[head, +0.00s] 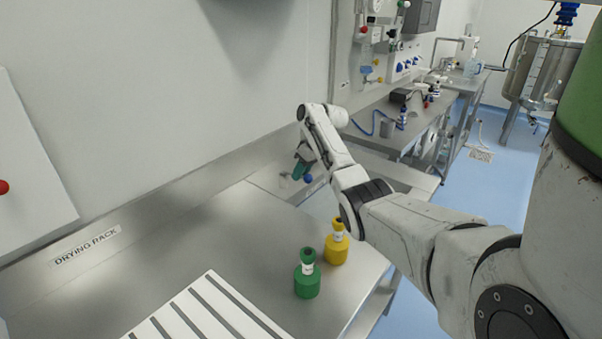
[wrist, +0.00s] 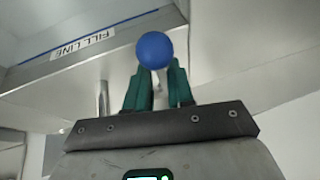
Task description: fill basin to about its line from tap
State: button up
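A blue ball knob (wrist: 155,50) shows in the wrist view at the tips of my gripper's teal fingers (wrist: 158,88). The fingers are apart, with a light gap and a thin metal stem visible between them. In the head view my gripper (head: 303,168) points down over the sink area, and the blue knob (head: 308,179) is beside its tips. Whether the fingers touch the knob is unclear. The metal basin (wrist: 40,72) shows at upper left in the wrist view, with a FILL LINE label (wrist: 82,46) and a blue line. The water level and the tap's outlet cannot be made out.
A steel counter (head: 215,235) carries a green bottle (head: 307,280), a yellow bottle (head: 337,246) and a slatted white rack (head: 205,318) below the DRYING RACK label (head: 86,245). Another bench (head: 385,125) with equipment runs behind my arm. Blue floor (head: 490,190) is clear at right.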

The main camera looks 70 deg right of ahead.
jog(key=shift+o, duration=1.1)
jog(key=b+v, duration=0.1)
jog(key=v, duration=0.9)
jog(key=shift+s+r, duration=0.2)
jog(key=shift+r, duration=0.1)
jog(key=shift+r, duration=0.1)
